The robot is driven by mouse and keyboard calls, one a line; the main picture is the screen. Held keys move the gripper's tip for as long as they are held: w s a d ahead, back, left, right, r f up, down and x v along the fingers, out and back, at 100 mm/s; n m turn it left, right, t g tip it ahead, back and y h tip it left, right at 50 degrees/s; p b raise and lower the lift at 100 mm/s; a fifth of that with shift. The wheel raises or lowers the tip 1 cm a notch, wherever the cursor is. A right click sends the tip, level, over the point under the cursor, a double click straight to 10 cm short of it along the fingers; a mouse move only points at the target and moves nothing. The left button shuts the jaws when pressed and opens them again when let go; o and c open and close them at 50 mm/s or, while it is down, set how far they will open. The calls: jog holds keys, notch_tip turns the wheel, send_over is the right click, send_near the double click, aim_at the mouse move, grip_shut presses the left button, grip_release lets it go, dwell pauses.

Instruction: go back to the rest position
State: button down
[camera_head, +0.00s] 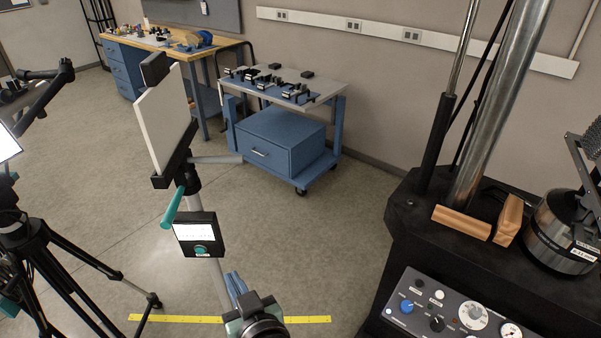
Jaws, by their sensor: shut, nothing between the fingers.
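My gripper (237,284) shows at the bottom of the view, left of centre, in front of the lower pole of a stand. Its narrow blue fingers lie close together and point up and away. It is shut and I see nothing held in it. Part of my dark, rounded wrist (265,326) shows just below it, cut off by the lower edge.
A stand with a white panel (162,118) and small display (198,234) rises close behind my gripper. A black tripod (45,240) stands left. A black machine with a control panel (450,308) fills the right. Bare floor (330,245) lies between, before a blue cart (280,145).

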jog(key=w+d+r+m+t+h+b, duration=0.1)
jog(key=w+d+r+t, duration=0.2)
jog(key=r, duration=1.1)
jog(key=d+r+t+h, duration=0.1)
jog(key=d+r+t, duration=0.3)
jog(key=r, duration=1)
jog(key=s+d+r+m+t+h, duration=0.1)
jog(key=s+r+t, duration=0.1)
jog(key=s+r, duration=0.2)
jog(key=s+d+r+m+t+h+b, duration=0.1)
jog(key=s+d+r+t+h, duration=0.1)
jog(key=r, duration=0.8)
jog(key=s+d+r+m+t+h, duration=0.1)
jog(key=s+r+m+t, duration=0.1)
jog(key=s+r+t, duration=0.2)
notch_tip(320, 180, up, 3)
jog(key=shift+s+d+r+h, duration=0.2)
jog(key=shift+s+h, duration=0.2)
jog(key=shift+s, duration=0.75)
jog(key=c, duration=1.5)
grip_release()
jog(key=shift+f, duration=0.1)
jog(key=shift+c, duration=0.2)
